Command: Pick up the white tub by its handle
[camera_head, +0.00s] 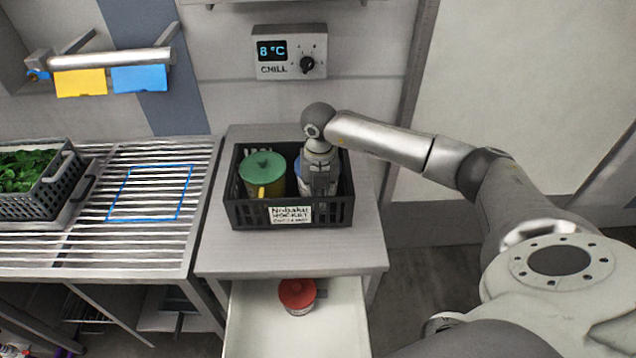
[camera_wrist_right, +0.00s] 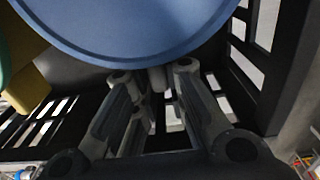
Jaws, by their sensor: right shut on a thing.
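A tub with a blue lid (camera_head: 298,168) and a pale body stands in the black crate (camera_head: 290,217), mostly hidden behind my right gripper (camera_head: 319,190). In the right wrist view its round blue lid (camera_wrist_right: 130,30) fills the top. There the fingers of my right gripper (camera_wrist_right: 155,76) are just below the lid's edge, closed on a narrow part between the tips, seemingly the tub's handle. The handle is largely hidden. A tub with a green lid (camera_head: 264,166) and a yellow handle (camera_head: 270,191) stands to its left in the crate. My left gripper is out of view.
The crate's walls surround the gripper closely. A red-lidded tub (camera_head: 297,293) sits in the open drawer (camera_head: 255,335) below. On the left, a slatted rack (camera_head: 90,235) bears a blue outline and a crate of greens (camera_head: 40,205). A chill control box (camera_head: 290,52) is on the wall.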

